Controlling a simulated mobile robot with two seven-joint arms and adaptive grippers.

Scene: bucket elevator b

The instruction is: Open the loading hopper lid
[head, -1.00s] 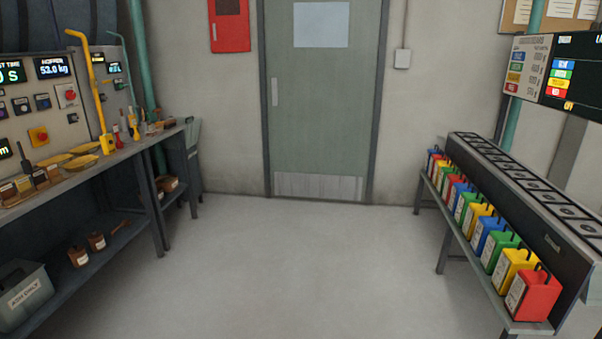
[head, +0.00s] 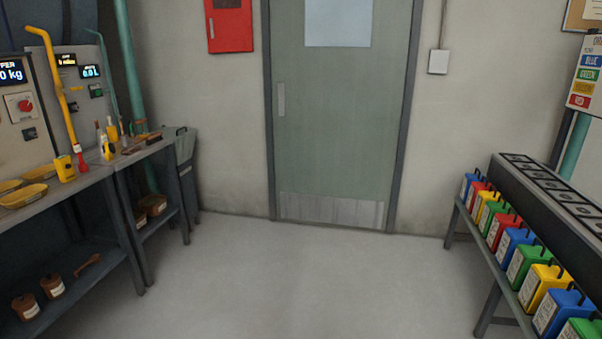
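No loading hopper lid can be made out in the head view. A hopper readout showing kg (head: 12,72) is on the control panel at the left edge, partly cut off. A grey bin (head: 181,150) with a dark handle on top stands at the far end of the left bench; I cannot tell whether it is the hopper. Neither of my grippers is in view.
The left bench (head: 60,200) holds yellow pans (head: 28,196) and tools. The right bench (head: 483,262) carries several coloured containers (head: 543,285) beside a dark slotted rack (head: 545,200). A closed door (head: 340,130) is ahead. The floor (head: 300,285) between is clear.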

